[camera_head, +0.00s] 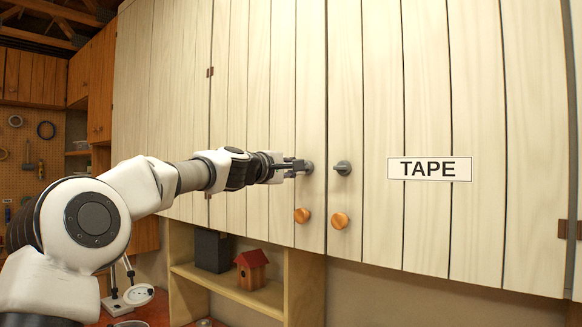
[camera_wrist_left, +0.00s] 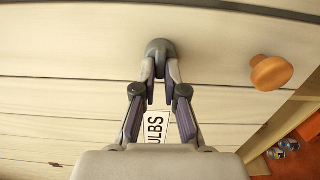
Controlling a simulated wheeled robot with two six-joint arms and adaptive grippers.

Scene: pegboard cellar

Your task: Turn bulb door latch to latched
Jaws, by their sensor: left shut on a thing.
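The grey bulb door latch (camera_head: 308,167) sits on the pale plank door (camera_head: 228,110), near its right edge. My left gripper (camera_head: 296,168) reaches in from the left and is shut on this latch. In the left wrist view the latch's rounded grey base (camera_wrist_left: 160,48) shows just beyond my closed fingertips (camera_wrist_left: 161,72). The fingers hide the latch's handle, so its turn angle cannot be told. A label (camera_wrist_left: 156,128) reading "ULBS", partly covered by my gripper, is on the same door. My right gripper is not in view.
The tape door (camera_head: 430,230) adjoins on the right, with its own grey latch (camera_head: 343,168) close by and a TAPE label (camera_head: 429,169). Round orange knobs (camera_head: 302,215) (camera_head: 340,220) sit below the latches. A shelf (camera_head: 240,292) below holds a red birdhouse (camera_head: 251,270) and dark box (camera_head: 212,250).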

